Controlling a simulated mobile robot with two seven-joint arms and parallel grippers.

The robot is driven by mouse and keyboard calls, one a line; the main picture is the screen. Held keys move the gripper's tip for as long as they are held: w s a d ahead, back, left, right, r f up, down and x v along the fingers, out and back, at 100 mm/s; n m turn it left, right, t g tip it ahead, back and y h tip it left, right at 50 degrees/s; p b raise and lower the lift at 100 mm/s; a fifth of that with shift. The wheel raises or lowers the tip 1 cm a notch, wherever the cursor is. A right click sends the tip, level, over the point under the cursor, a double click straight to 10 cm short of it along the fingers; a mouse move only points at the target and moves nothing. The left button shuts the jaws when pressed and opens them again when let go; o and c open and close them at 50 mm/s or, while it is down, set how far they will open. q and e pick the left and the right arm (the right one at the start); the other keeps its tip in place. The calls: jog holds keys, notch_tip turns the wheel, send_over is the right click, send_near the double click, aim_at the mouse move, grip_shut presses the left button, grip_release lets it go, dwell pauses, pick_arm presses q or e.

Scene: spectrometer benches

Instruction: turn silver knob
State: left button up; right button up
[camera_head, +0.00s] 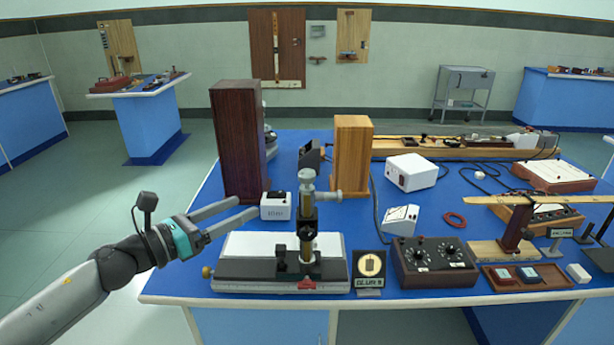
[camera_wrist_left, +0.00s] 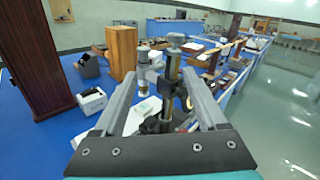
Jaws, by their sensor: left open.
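A travelling-microscope-like instrument (camera_head: 308,240) stands on a black and silver base (camera_head: 240,284) near the front edge of the blue bench. The cap also shows in the left wrist view (camera_wrist_left: 176,40). A small brass-coloured knob (camera_head: 207,272) is at the base's left end. Which part is the task's silver knob I cannot tell for sure. My left gripper (camera_head: 246,207) is open and empty, left of the column, its fingers pointing towards it. My right gripper is out of view.
A tall dark wooden box (camera_head: 238,140) and a lighter wooden box (camera_head: 352,156) stand behind the instrument. A small white box (camera_head: 275,206) is close to my left fingertips.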

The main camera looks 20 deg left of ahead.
aim_at(300, 179)
pick_arm(q)
jog(key=w+d+m+p, duration=0.1)
jog(key=w+d, duration=0.2)
jog(key=w, duration=0.1)
jog(key=w+d+r+m+p, duration=0.1)
jog(key=w+d, duration=0.3)
jog(key=w+d+r+h+p, duration=0.1)
jog(key=w+d, duration=0.2)
jog(key=shift+w+d+r+m+g, duration=0.25)
jog(key=shift+w+d+m+g, duration=0.05)
jog(key=shift+w+m, duration=0.1)
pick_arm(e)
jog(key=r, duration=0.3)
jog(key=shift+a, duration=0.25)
pick_arm(q)
jog(key=shift+c, duration=0.3)
grip_shut()
